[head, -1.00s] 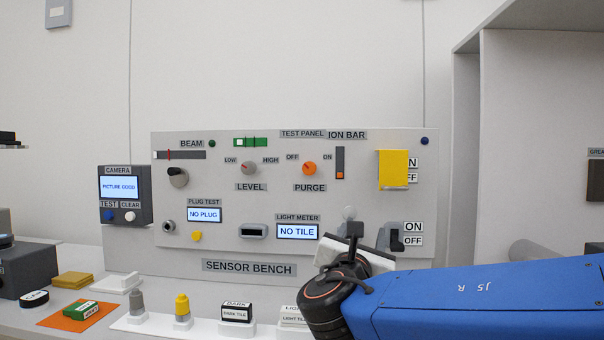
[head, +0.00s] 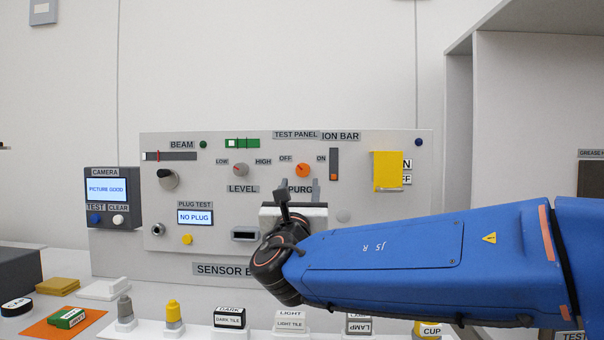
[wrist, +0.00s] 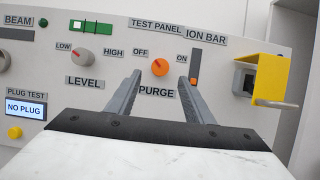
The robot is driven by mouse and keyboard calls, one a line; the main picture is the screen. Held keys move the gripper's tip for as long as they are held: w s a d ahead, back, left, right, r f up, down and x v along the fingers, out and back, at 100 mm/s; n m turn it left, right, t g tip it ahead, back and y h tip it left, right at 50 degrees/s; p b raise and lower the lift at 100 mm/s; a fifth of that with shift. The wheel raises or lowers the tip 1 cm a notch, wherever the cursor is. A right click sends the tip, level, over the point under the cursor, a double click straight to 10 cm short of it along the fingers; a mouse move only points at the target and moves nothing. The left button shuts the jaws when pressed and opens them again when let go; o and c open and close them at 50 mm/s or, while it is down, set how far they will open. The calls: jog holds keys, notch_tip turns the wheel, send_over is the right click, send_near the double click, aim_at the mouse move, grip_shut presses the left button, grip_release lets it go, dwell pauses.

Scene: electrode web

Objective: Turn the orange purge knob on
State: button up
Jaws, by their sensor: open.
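The orange purge knob (head: 302,170) is on the upright test panel, between the OFF label on its left and the ON label on its right. A red mark on it points up and left, toward OFF. In the wrist view the knob (wrist: 160,67) shows between and beyond my fingertips. My gripper (head: 298,184) is open and empty, just below the knob in the head view, with its fingers pointing at the panel. In the wrist view my gripper (wrist: 160,75) has one finger on each side of the knob's line. I cannot tell the remaining gap to the panel.
The grey level knob (head: 241,170) is to the left and a vertical ion bar slider (head: 334,164) to the right. A yellow cover (head: 387,171) juts out further right. Tiles and plugs stand on the bench below.

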aim_at(303, 170)
jog(key=x, duration=0.8)
jog(key=shift+w+r, duration=0.15)
jog(key=shift+w, duration=0.05)
jog(key=c, duration=1)
